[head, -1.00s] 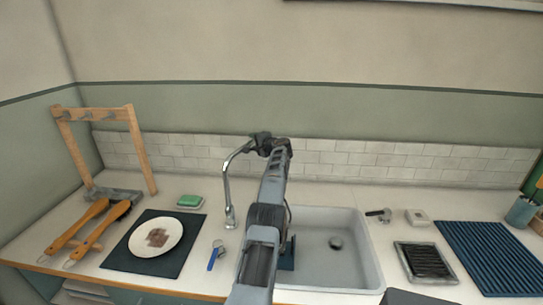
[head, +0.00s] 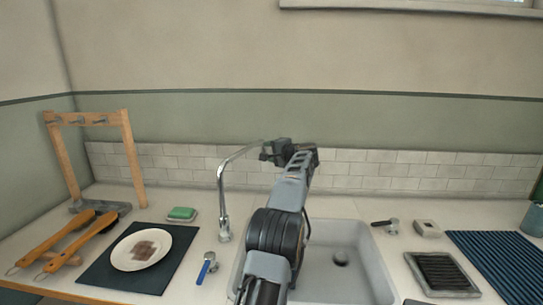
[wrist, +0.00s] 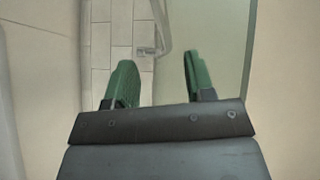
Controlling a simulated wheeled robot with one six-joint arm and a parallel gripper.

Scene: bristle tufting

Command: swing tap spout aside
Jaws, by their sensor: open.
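The chrome tap (head: 222,195) stands upright on the counter at the sink's left edge. Its spout (head: 236,157) arches up and to the right. The spout's far end passes by my gripper (head: 266,151), which hides it in the head view. In the wrist view, my gripper (wrist: 158,76) is open, with two green fingers apart and nothing between their tips. A curved pipe, the spout (wrist: 163,28), shows just beyond the gap between the fingers. I cannot tell whether a finger touches it.
The sink (head: 365,275) lies under my arm. A blue-handled tool (head: 207,266), a green sponge (head: 181,213) and a plate (head: 128,250) on a dark mat lie left. A wooden rack (head: 133,165) stands at far left. A dark tray (head: 440,272) and ribbed blue mat (head: 500,260) lie right.

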